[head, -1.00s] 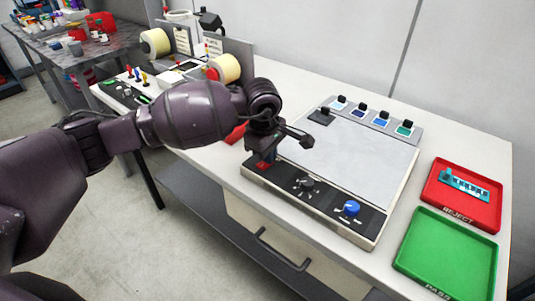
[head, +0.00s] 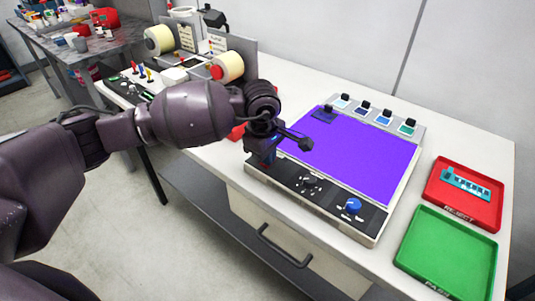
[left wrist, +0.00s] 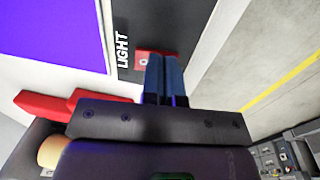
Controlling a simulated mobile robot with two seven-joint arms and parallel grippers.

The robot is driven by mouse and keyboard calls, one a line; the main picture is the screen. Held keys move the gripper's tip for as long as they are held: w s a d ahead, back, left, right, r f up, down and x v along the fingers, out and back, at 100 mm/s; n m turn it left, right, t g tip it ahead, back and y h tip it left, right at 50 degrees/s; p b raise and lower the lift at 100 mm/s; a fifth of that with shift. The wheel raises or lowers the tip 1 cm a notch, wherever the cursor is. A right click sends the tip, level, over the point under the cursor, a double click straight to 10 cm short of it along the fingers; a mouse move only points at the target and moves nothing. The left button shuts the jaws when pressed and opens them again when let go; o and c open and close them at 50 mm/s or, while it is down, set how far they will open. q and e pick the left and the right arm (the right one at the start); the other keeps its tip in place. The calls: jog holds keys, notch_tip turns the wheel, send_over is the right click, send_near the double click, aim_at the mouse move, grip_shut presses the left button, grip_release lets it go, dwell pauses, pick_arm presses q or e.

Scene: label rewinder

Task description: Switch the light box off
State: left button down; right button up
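The light box (head: 400,190) stands on the white bench, and its large flat screen (head: 350,155) shows an even violet. Its front strip carries a dark knob (head: 308,182) and a blue knob (head: 352,206). My left gripper (head: 262,163) points down at the strip's left end and mostly hides the light switch in the head view. In the left wrist view the red switch (left wrist: 143,57) shows beside the word LIGHT, partly behind the fingertips (left wrist: 165,62). The fingers are together with nothing seen between them, at or against the switch; contact is not certain. My right gripper is out of view.
A red REJECT tray (head: 436,199) holding a teal strip and a green PASS tray (head: 440,268) lie to the right. The rewinder (head: 250,52) with pale rolls stands behind my left arm. Several small colour swatches line the box's back edge.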

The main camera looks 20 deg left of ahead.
pick_arm(q)
notch_tip(320, 180, up, 4)
jog(key=shift+s+a+r+p, duration=0.1)
jog(key=shift+r+p, duration=0.1)
jog(key=shift+p, duration=0.7)
jog(key=r, duration=0.1)
jog(key=s+r, duration=0.1)
jog(key=r, duration=0.1)
jog(key=shift+r, duration=0.1)
notch_tip(320, 180, up, 5)
send_over(264, 165)
jog(key=shift+s+a+r, duration=0.1)
jog(key=shift+s+r, duration=0.1)
jog(key=shift+r, duration=0.5)
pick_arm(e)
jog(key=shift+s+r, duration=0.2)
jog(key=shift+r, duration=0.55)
pick_arm(q)
jog(key=shift+f, duration=0.1)
